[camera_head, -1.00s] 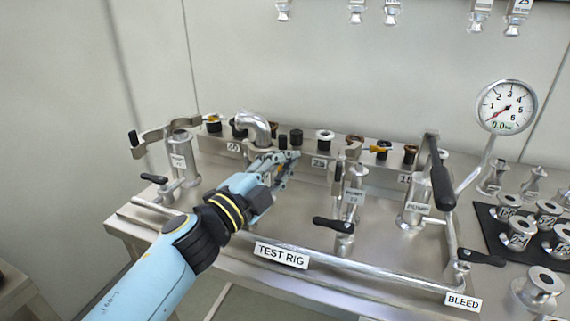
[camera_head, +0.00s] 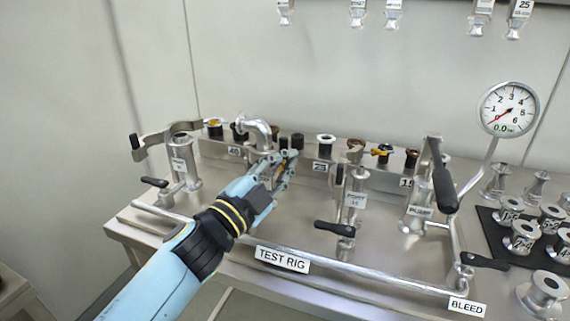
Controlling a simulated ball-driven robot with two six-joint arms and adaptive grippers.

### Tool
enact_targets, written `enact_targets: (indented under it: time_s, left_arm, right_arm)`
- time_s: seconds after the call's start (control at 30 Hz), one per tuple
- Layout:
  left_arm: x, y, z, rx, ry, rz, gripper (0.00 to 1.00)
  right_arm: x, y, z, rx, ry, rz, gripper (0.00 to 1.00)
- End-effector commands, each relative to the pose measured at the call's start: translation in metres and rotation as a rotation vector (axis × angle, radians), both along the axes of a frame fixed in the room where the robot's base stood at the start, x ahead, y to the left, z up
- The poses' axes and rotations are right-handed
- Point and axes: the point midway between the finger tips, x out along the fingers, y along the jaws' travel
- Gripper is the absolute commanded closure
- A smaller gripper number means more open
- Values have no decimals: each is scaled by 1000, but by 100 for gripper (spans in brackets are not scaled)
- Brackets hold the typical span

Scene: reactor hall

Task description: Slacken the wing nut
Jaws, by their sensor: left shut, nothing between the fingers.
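My left gripper (camera_head: 286,163) reaches in from the lower left, its fingers shut and empty. Its tips are at the row of fittings at the back of the test rig (camera_head: 280,220), just right of the bent silver pipe (camera_head: 258,127) and in front of a dark cap (camera_head: 297,141). I cannot tell whether the tips touch anything. I cannot make out the wing nut for certain; the gripper hides part of the fittings behind it. My right gripper is not in view.
An open clamp (camera_head: 165,140) stands at the left. A port (camera_head: 353,190) with a black-handled valve (camera_head: 335,229) stands right of my gripper. The pump (camera_head: 420,205) has a tall black-gripped lever (camera_head: 445,185). The gauge (camera_head: 508,109) reads 0.0. A front rail (camera_head: 350,265) edges the rig.

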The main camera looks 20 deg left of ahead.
Motion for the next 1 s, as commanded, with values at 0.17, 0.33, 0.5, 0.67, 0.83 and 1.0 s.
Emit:
enact_targets:
  time_s: [0.17,0.33,0.5,0.67,0.83,1.0]
  left_arm:
    - [0,1,-2,2,4,2,100]
    - [0,1,-2,0,4,2,100]
    - [0,1,-2,-20,5,2,100]
    - [0,2,-1,-51,6,2,100]
    - [0,2,-1,-84,7,1,100]
    - [0,3,-1,-110,8,2,100]
  right_arm:
    - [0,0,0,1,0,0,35]
    - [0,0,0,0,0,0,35]
    - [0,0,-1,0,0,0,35]
    - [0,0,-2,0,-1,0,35]
    - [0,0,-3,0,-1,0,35]
    - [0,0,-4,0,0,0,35]
